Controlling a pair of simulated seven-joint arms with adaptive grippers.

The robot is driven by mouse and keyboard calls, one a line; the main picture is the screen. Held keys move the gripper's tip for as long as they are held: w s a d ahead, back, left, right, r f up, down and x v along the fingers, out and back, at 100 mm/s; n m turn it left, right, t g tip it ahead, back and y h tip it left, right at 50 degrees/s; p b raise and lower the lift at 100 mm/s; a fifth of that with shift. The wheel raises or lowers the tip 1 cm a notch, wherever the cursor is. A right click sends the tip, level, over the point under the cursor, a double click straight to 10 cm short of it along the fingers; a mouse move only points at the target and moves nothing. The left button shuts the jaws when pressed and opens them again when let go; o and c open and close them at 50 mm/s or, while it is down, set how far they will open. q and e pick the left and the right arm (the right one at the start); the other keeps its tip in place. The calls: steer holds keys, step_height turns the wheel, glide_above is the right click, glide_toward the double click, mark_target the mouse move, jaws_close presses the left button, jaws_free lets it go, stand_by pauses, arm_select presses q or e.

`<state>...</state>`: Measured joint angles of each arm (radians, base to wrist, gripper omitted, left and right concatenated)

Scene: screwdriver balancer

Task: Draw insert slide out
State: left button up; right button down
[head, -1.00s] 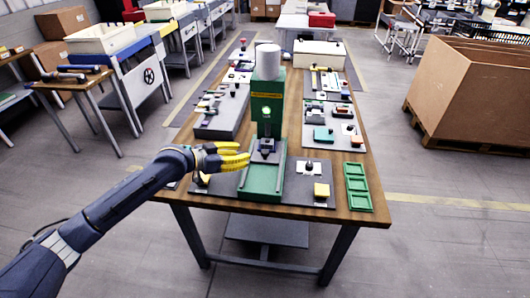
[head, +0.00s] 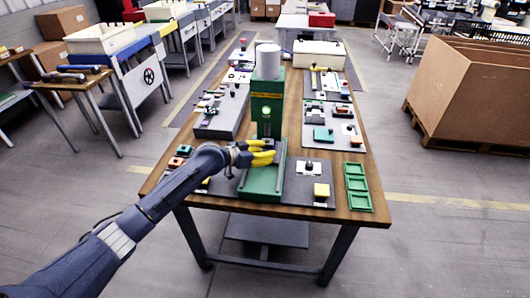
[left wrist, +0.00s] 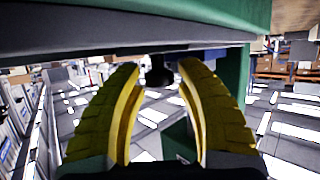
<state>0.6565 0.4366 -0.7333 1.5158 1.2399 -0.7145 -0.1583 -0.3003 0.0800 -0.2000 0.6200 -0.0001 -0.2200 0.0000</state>
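The green machine (head: 267,88) with a white cylinder on top stands in the middle of the table, with a green trough-like base (head: 262,183) in front. My left gripper (head: 272,151) has yellow fingers and reaches in from the left, in front of the machine above this base. In the left wrist view the two fingers are apart, with a small dark knob (left wrist: 160,76) between or just beyond their tips. I cannot tell whether they touch it. The knob hangs below a dark grey slab (left wrist: 120,58), perhaps the insert slide. In the head view the gripper hides this part. My right gripper is not in view.
A dark board with a yellow block (head: 321,190) lies right of the base. A green compartment tray (head: 357,187) lies at the table's right front corner. A grey fixture (head: 222,117) stands left of the machine. The floor in front of the table is open.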

arm_select(q)
steer(key=c, duration=0.7)
jaws_close()
steer(key=shift+w+r, duration=0.1)
steer(key=shift+r, duration=0.05)
